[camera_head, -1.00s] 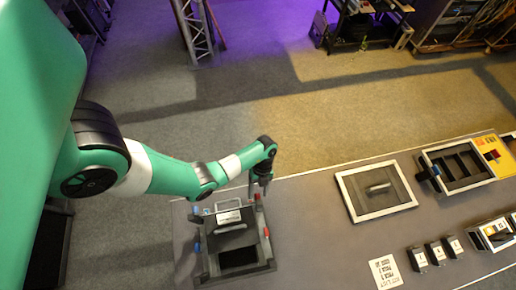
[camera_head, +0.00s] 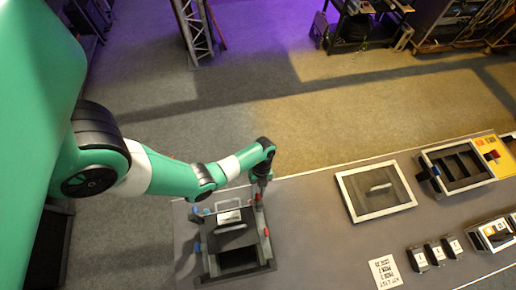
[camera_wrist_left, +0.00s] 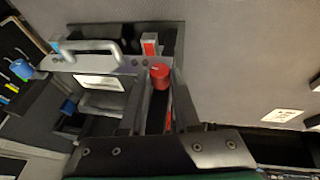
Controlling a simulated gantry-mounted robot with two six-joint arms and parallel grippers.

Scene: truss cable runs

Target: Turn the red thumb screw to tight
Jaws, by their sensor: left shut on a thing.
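The red thumb screw (camera_wrist_left: 160,74) has a round red head and stands at the side of the dark box unit (camera_wrist_left: 102,60). In the head view that unit (camera_head: 212,262) is on the table's left part. My left gripper (camera_head: 259,194) reaches down at the unit's upper right corner. In the left wrist view its two dark fingers (camera_wrist_left: 160,98) lie on either side of the red head, shut on it. The contact itself is partly hidden, and I cannot tell how tight the screw is. My right gripper is not in view.
The unit's lid carries a metal handle (camera_wrist_left: 92,46) close beside the gripper. Blue knobs (camera_head: 196,247) are on its left side. A framed panel (camera_head: 350,205), a yellow-ended tray (camera_head: 495,155), small labelled blocks (camera_head: 435,254) and a printed sheet (camera_head: 384,272) lie to the right.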

